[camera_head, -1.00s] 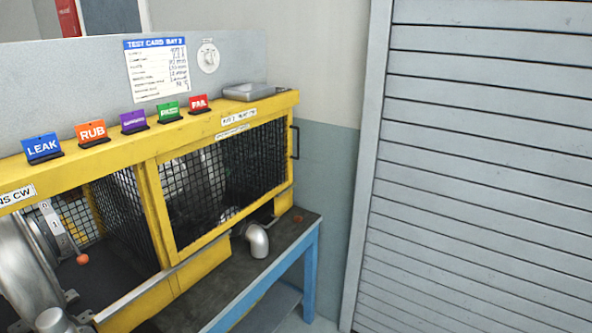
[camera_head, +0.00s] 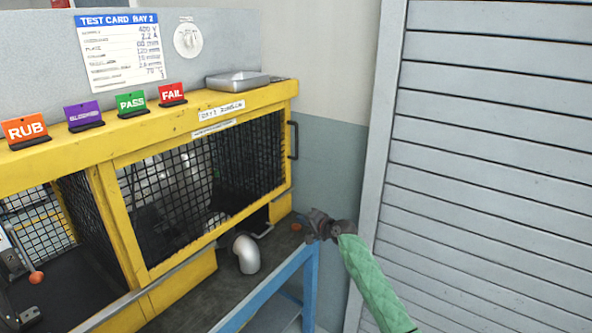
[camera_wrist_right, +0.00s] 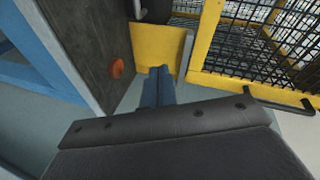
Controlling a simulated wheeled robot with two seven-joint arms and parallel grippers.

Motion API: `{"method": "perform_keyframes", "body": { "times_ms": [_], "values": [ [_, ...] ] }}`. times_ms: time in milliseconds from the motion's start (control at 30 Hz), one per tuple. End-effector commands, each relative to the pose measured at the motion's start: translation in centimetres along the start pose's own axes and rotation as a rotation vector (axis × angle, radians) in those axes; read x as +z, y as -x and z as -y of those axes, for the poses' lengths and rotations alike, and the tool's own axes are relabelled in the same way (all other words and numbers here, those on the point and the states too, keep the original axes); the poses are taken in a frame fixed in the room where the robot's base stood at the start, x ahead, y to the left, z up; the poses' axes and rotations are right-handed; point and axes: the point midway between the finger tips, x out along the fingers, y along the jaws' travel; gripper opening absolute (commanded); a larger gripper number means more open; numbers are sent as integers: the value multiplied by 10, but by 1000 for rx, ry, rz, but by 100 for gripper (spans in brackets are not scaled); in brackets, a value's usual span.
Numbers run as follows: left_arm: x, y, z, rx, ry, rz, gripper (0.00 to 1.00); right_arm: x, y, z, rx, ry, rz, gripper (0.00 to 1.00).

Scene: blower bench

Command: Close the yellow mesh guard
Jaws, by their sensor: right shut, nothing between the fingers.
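The yellow mesh guard (camera_head: 205,132) is a yellow-framed black mesh panel on the right part of the bench cabinet, with a black bar handle (camera_head: 293,140) at its right end. The front of the left bay (camera_head: 55,270) is uncovered. In the right wrist view the guard's frame (camera_wrist_right: 212,40) is at the upper right, and the handle (camera_wrist_right: 275,103) is below it. My right gripper (camera_head: 312,222) is below and right of the handle, apart from it. Its blue fingers (camera_wrist_right: 158,75) are shut and empty.
A silver pipe elbow (camera_head: 246,254) and an orange knob (camera_head: 296,226) are on the dark bench top. A blue bench leg (camera_head: 310,285) stands near my right gripper. A metal tray (camera_head: 237,82) and coloured signs sit on the cabinet top. A grey shutter (camera_head: 490,150) is at right.

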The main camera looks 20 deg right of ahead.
Motion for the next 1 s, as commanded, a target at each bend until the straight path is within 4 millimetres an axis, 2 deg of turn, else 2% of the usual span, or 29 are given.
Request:
{"method": "perform_keyframes", "body": {
  "times_ms": [33,200,300,400,500,667,1000],
  "values": [
    [3,-7,-2,3,0,7,54,-29,-6,18,-34,-42,-29,0],
    [12,-25,-6,9,1,21,54,-104,-18,64,-140,-195,-110,0],
    [15,-32,-8,12,1,26,54,-135,-19,82,-185,-259,-143,0],
    [18,-37,-9,14,1,29,54,-154,-20,94,-214,-299,-162,0],
    [19,-40,-10,14,1,31,54,-163,-21,100,-228,-320,-171,0],
    [22,-47,-9,13,1,34,54,-167,-32,104,-230,-325,-172,0],
    [33,-70,-6,9,1,36,54,-176,-79,113,-229,-324,-172,0]
  ]
}}
